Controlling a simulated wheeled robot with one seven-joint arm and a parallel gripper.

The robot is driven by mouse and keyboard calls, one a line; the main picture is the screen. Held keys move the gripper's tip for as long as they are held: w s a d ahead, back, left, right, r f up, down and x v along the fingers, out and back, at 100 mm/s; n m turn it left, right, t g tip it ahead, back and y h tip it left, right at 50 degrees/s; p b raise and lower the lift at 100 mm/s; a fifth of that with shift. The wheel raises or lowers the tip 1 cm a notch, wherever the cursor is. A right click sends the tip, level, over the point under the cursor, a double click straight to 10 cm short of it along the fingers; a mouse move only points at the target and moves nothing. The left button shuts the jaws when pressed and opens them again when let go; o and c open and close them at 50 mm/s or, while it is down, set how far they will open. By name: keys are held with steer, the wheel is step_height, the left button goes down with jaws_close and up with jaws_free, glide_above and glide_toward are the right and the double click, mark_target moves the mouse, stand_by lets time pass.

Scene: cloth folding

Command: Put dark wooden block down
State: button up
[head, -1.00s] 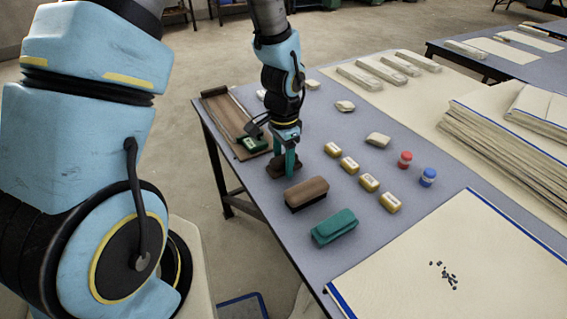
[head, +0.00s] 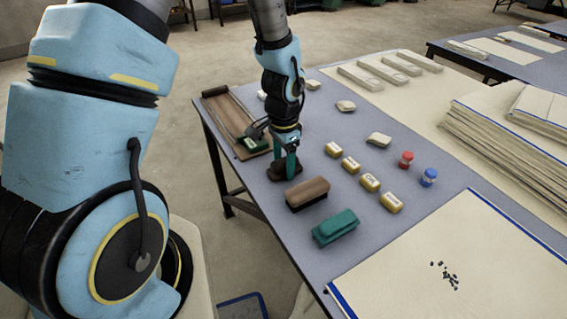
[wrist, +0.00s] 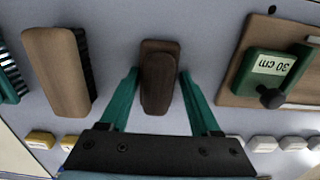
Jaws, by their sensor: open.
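The dark wooden block (wrist: 158,78) rests on the grey-blue table (head: 255,183), between the two teal fingers of my gripper (wrist: 158,85) in the wrist view. A gap shows on each side of the block, so the fingers are open and apart from it. In the head view my gripper (head: 285,165) is low over the table and partly hides the dark block (head: 276,172).
A brown wooden brush (head: 306,191) and a teal brush (head: 336,226) lie nearer than the block. A board with a green "30 cm" block (wrist: 270,72) lies on the other side.

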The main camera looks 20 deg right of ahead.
mark_target(284, 160)
steer(key=shift+s+f, duration=0.2)
steer(key=shift+s, duration=0.15)
steer(key=shift+d+r, duration=0.1)
steer(key=shift+r, duration=0.3)
step_height(284, 160, up, 12)
steer(key=a+r+n, duration=0.2)
steer(key=a+n, duration=0.5)
steer(key=a, duration=0.5)
steer(key=w+a+r+n+t, duration=0.1)
steer(key=a+r+n, duration=0.1)
steer(key=a+n, duration=0.5)
steer(key=a, duration=0.6)
steer(key=shift+w+a+n+t, duration=0.25)
steer(key=shift+w+n+t, duration=0.05)
steer(key=shift+n, duration=0.1)
